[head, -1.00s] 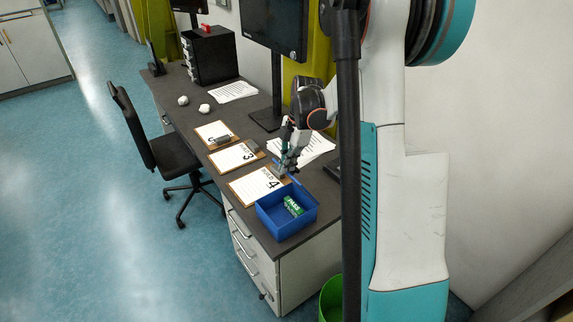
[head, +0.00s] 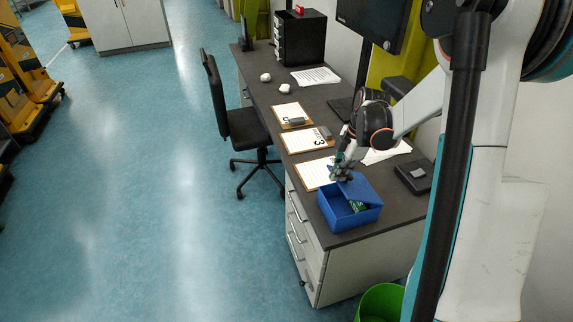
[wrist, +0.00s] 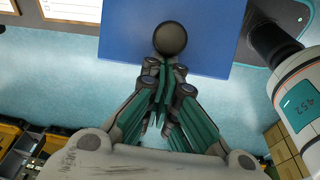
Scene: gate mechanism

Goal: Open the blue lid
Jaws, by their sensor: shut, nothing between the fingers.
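The blue box (head: 336,212) stands on the near end of the dark desk. Its blue lid (head: 362,188) is tilted over the far part of the box, leaving the near part open. A green item (head: 358,206) shows inside. In the wrist view the lid (wrist: 122,38) fills the top middle, with a dark round knob (wrist: 171,39) on it. My gripper (head: 342,176) is at the lid's left edge. In the wrist view my gripper (wrist: 165,72) is shut and empty, its fingertips just below the knob; I cannot tell whether they touch it.
Clipboards (head: 305,140) and papers lie on the desk (head: 265,95) beyond the box. A dark device (head: 414,176) lies to its right. A monitor (head: 370,20) and a black drawer unit (head: 300,38) stand farther back. A chair (head: 240,125) is at the left, a green bin (head: 380,303) below.

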